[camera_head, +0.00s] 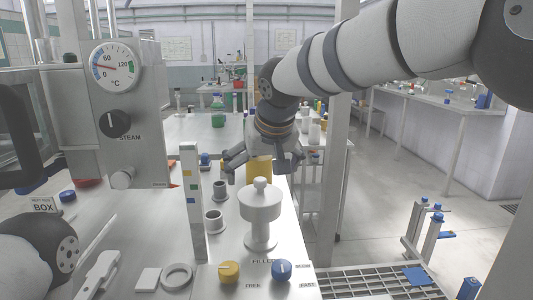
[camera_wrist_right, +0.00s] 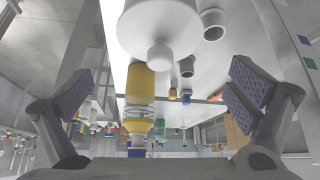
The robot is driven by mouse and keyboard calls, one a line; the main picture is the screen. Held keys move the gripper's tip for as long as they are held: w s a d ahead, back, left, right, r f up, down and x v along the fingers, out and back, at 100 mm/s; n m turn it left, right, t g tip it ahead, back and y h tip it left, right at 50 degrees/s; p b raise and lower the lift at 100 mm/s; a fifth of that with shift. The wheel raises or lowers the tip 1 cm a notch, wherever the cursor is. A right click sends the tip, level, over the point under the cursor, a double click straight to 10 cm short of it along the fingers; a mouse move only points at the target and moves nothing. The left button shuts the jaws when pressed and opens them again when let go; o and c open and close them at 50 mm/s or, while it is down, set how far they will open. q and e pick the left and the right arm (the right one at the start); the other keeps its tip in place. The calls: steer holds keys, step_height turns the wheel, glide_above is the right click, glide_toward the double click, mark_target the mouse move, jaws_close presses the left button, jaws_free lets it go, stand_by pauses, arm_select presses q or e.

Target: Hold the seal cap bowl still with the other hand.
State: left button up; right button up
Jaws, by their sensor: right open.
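I cannot pick out a seal cap bowl for certain in either view. My right gripper (camera_head: 262,160) is open, fingers spread, behind the white lidded pedestal (camera_head: 260,208) in the head view. A yellow container (camera_head: 259,171) shows below and between its fingers. The right wrist view shows the open gripper (camera_wrist_right: 160,97) with nothing gripped. There a yellow cylinder (camera_wrist_right: 140,82) and the white pedestal (camera_wrist_right: 160,25) lie beyond the fingers. Part of my left arm shows at the lower left of the head view, but its gripper cannot be made out.
Two grey cups (camera_head: 214,220) stand left of the pedestal, beside an upright post (camera_head: 192,200). A white ring (camera_head: 177,276) lies nearer. Yellow (camera_head: 229,272) and blue (camera_head: 281,270) knobs sit in front. The steam panel (camera_head: 110,110) rises at left; a frame post (camera_head: 332,160) stands right.

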mark_target(260, 179)
steer(key=x, duration=0.4)
steer(key=shift+w+f, duration=0.2)
steer(key=shift+f, duration=0.05)
steer(key=shift+c, duration=0.2)
